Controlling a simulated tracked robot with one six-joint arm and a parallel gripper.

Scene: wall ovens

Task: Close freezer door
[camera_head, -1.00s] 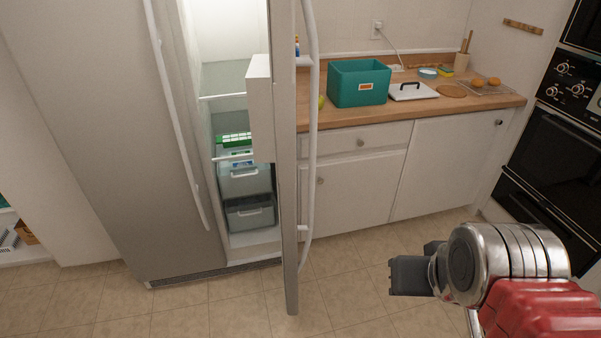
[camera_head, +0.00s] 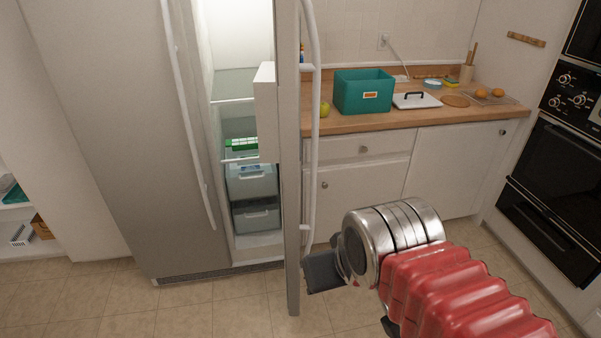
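The freezer door (camera_head: 290,190) stands open, seen nearly edge-on, with its long white handle (camera_head: 315,130) on the right side. The freezer compartment (camera_head: 235,85) is lit, with drawers (camera_head: 254,198) inside. My gripper (camera_head: 322,272) is low at the right of the door, overlapping the lower end of the handle in the picture. I cannot tell whether it touches the door. Its fingers show as one dark block, partly hidden by my silver wrist, so their opening is unclear.
The closed fridge door (camera_head: 130,130) is at the left. A wooden counter (camera_head: 350,121) with a teal box (camera_head: 364,91) stands behind the freezer door. Black wall ovens (camera_head: 560,165) are at the right. The tiled floor (camera_head: 215,310) in front is clear.

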